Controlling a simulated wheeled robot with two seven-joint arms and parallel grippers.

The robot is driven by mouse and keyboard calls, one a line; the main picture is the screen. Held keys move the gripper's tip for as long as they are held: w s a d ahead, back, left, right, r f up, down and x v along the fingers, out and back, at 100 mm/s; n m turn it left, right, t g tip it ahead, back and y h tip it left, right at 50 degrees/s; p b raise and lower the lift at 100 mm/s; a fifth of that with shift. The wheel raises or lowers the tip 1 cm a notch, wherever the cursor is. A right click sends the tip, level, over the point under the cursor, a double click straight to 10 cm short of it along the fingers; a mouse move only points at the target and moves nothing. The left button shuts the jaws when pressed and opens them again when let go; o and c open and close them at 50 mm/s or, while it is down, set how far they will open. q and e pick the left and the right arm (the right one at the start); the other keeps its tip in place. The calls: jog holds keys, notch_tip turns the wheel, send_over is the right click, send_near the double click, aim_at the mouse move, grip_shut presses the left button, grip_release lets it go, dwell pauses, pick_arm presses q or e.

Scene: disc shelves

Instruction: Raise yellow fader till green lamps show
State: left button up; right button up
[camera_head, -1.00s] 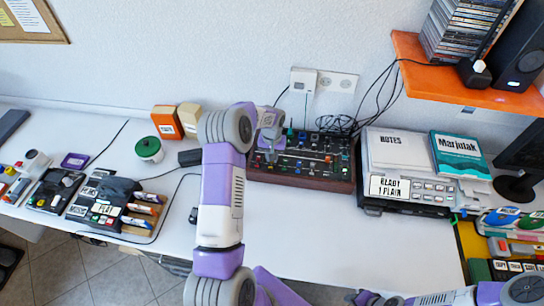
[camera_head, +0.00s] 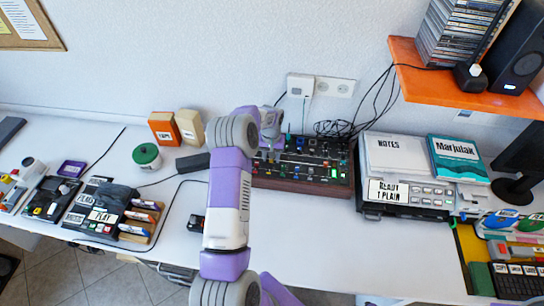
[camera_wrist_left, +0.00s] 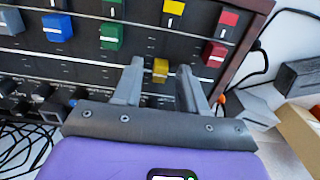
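The mixer panel (camera_head: 300,184) is a dark console with a brown wooden edge, standing against the wall. In the left wrist view the yellow fader (camera_wrist_left: 160,71) sits between my left gripper's fingers, with a small gap visible on each side. My left gripper (camera_wrist_left: 159,78) is open around it; in the head view the gripper (camera_head: 271,150) reaches down over the panel's left part. Beside the yellow fader are a red fader (camera_wrist_left: 214,55), a green fader (camera_wrist_left: 111,37) and a blue fader (camera_wrist_left: 57,28). My right gripper is not in view.
A black unit with papers (camera_head: 408,195) stands right of the mixer. Black cables (camera_head: 340,128) lie behind. An orange shelf (camera_head: 440,78) hangs above right. Left are a green-lidded jar (camera_head: 147,155) and small boxes (camera_head: 163,129).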

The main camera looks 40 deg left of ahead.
pick_arm(q)
notch_tip(320, 180, up, 8)
jog(key=shift+f+p, duration=0.2)
jog(key=shift+p, duration=0.25)
dwell(0.3)
